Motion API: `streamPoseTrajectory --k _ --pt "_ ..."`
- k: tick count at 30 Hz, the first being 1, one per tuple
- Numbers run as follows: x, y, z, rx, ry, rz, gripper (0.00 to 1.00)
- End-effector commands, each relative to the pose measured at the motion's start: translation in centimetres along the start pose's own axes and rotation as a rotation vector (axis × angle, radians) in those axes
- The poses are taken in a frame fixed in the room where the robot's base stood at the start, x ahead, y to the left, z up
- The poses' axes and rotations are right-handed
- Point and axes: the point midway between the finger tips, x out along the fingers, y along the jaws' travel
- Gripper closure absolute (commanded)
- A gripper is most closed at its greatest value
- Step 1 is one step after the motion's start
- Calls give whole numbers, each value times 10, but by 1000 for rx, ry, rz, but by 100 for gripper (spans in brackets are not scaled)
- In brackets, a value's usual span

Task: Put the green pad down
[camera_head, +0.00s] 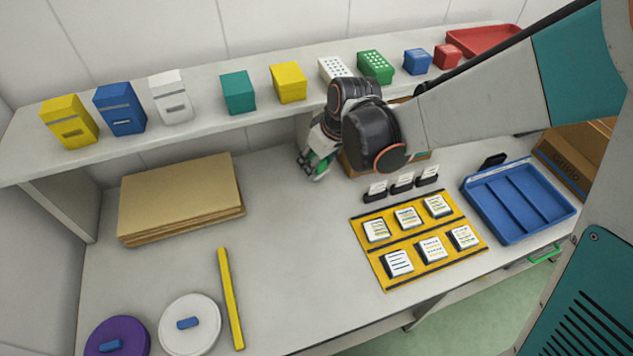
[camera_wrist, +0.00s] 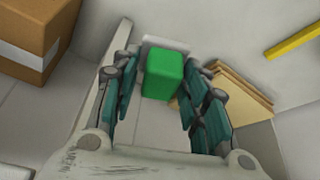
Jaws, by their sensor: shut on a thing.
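The green pad (camera_wrist: 163,75) is a small block between the two fingers of my gripper (camera_wrist: 164,80) in the wrist view. The fingers are shut on its sides. In the head view, my gripper (camera_head: 317,166) points down at the back middle of the desk, below the front of the shelf, with a bit of green showing between the fingers. My arm and wrist hide part of the area behind it. I cannot tell whether the pad touches the desk (camera_head: 290,225).
A cardboard stack (camera_head: 180,195) lies left. A yellow mat (camera_head: 445,222) with several white tiles, small card holders (camera_head: 402,188) and a blue tray (camera_head: 520,200) stand right. The shelf (camera_head: 215,112) bears colored boxes. The desk middle is clear; a yellow bar (camera_head: 230,300) lies in front.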

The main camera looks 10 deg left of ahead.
Motion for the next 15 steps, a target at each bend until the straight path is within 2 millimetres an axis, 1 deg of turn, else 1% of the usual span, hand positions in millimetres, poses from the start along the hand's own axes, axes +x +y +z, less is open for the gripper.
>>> streamPoseTrajectory --k 1,3,15 --pt "17 0 7 1 0 0 78" --pt "31 1 13 1 0 1 78" --pt "106 1 43 2 0 1 78"
